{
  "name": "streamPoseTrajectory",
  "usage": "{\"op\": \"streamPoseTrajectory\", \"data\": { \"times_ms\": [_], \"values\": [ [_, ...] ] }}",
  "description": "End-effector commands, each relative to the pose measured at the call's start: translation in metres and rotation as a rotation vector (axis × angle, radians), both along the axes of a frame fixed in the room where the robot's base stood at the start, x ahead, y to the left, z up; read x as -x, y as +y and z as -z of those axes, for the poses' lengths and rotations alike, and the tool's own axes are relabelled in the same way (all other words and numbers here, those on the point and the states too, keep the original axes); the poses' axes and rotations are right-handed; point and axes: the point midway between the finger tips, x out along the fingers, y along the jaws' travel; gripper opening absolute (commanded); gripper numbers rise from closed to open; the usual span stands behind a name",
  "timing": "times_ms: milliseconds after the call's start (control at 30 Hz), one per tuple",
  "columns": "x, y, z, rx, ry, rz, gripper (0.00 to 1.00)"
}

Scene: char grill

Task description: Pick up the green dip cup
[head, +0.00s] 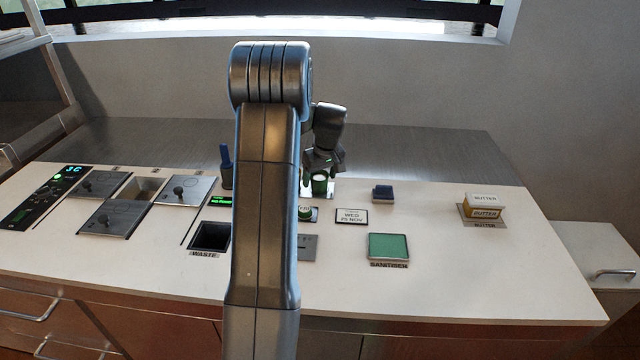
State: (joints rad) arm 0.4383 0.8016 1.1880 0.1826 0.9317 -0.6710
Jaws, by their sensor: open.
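A small green cup (319,187) with a pale top stands on the far middle part of the counter, just right of my arm. I take it for the green dip cup. My gripper (322,170) points down right over it, with its fingers open at about the cup's top. I cannot tell whether the fingers touch the cup. A second small round green item (305,213) sits nearer, partly hidden behind my arm.
A blue-handled tool in a dark holder (227,172) stands left of my arm. The square waste opening (209,236), a date sign (351,216), a green sanitiser pad (389,246), a dark blue block (382,192) and butter packs (484,205) are around. The right counter has free room.

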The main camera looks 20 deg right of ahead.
Motion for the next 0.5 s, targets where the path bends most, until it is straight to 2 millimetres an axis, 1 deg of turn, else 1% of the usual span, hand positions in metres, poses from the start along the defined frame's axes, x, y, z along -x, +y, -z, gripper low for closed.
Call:
{"op": "streamPoseTrajectory", "data": {
  "times_ms": [100,200,433,467,500],
  "values": [
    [-0.004,0.000,0.014,-0.001,0.002,0.000,0.72],
    [-0.006,0.000,0.022,-0.001,0.001,0.000,0.72],
    [-0.007,0.000,0.024,0.000,-0.001,0.001,0.72],
    [-0.007,0.000,0.024,0.000,-0.001,0.001,0.70],
    [-0.006,0.000,0.024,0.000,-0.001,0.001,0.62]
  ]
}}
